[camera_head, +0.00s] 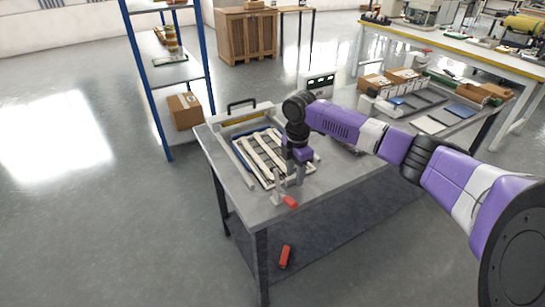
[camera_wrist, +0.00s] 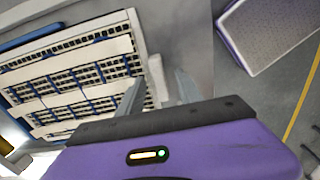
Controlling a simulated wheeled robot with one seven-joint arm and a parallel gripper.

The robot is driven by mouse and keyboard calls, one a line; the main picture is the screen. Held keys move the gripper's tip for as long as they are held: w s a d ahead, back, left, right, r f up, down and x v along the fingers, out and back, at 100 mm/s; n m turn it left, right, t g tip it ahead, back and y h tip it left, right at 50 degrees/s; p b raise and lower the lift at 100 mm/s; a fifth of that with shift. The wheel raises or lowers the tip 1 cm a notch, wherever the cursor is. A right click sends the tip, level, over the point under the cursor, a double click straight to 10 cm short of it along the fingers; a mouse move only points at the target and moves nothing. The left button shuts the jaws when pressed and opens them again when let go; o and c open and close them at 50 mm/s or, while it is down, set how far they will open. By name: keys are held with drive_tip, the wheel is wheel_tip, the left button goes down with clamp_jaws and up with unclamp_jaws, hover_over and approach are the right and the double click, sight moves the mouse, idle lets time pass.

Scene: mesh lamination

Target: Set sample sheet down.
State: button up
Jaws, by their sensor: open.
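A flat sheet-like piece with a dark grid and pale strips (camera_head: 255,160) lies in a frame on the grey table. I take it for the sample sheet, but cannot tell for certain. In the wrist view the gridded sheet (camera_wrist: 75,70) fills the left side, with white and blue strips across it. My gripper (camera_head: 299,178) points down at the sheet's right side, close to the frame's edge. Whether a fingertip touches the frame cannot be told.
A red-handled clamp (camera_head: 290,201) stands at the table's front edge, close to my gripper. A white device (camera_head: 318,86) and a press-like frame with a black handle (camera_head: 240,112) are behind. Another red item (camera_head: 285,257) lies below. Trays (camera_head: 430,125) occupy the table's right end.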

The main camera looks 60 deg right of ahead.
clamp_jaws()
idle(1.4)
